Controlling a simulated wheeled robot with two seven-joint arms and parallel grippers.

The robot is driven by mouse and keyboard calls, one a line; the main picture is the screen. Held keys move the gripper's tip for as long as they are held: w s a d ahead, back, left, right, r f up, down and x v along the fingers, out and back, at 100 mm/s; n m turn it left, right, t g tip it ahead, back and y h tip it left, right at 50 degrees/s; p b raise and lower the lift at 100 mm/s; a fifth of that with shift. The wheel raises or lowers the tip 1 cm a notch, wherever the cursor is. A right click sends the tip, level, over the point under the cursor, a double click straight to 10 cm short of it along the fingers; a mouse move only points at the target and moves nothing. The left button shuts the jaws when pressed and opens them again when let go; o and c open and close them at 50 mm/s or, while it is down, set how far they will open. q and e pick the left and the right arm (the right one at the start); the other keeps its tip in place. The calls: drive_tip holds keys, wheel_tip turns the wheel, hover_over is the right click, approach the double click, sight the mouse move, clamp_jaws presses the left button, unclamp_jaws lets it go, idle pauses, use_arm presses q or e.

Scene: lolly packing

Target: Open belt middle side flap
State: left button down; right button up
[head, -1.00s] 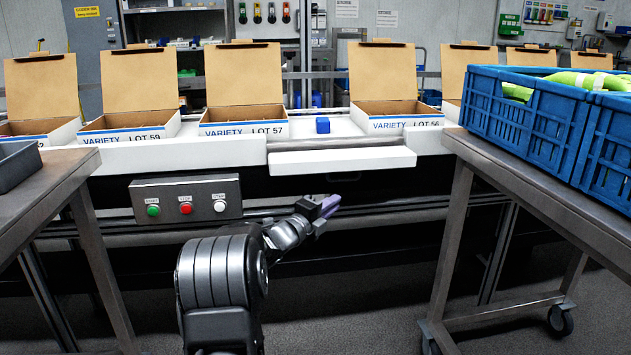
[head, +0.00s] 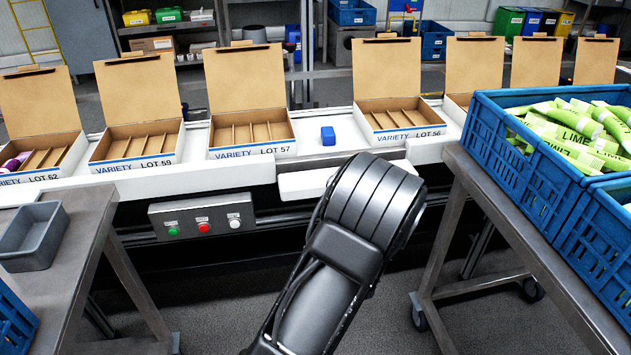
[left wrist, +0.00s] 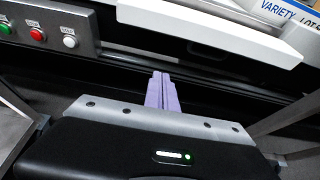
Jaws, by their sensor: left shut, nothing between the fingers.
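The white middle side flap (head: 305,185) is a panel on the near side of the belt, below the gap between the LOT 57 and LOT 56 boxes. My arm covers part of it in the head view. The flap also shows in the left wrist view (left wrist: 215,24), apart from my fingers. My left gripper (left wrist: 161,80) has slim purple fingers, shut and empty, below the flap and in front of the belt's dark underside. In the head view my arm hides this gripper. My right gripper is not in view.
A button panel (head: 203,215) is left of the flap. Open boxes and a blue block (head: 328,136) stand on the belt. A blue crate (head: 520,140) of green lime packs is on the right table; a grey tray (head: 35,238) is on the left table.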

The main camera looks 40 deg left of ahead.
use_arm(q)
drive_tip(key=shift+w+r, duration=0.1)
drive_tip(key=shift+r, duration=0.05)
drive_tip(key=w+a, duration=0.5)
drive_tip(key=a, duration=0.2)
drive_tip(key=shift+w+a+r, duration=0.15)
drive_tip(key=shift+w+a, duration=0.05)
drive_tip(key=shift+a, duration=0.15)
idle(0.3)
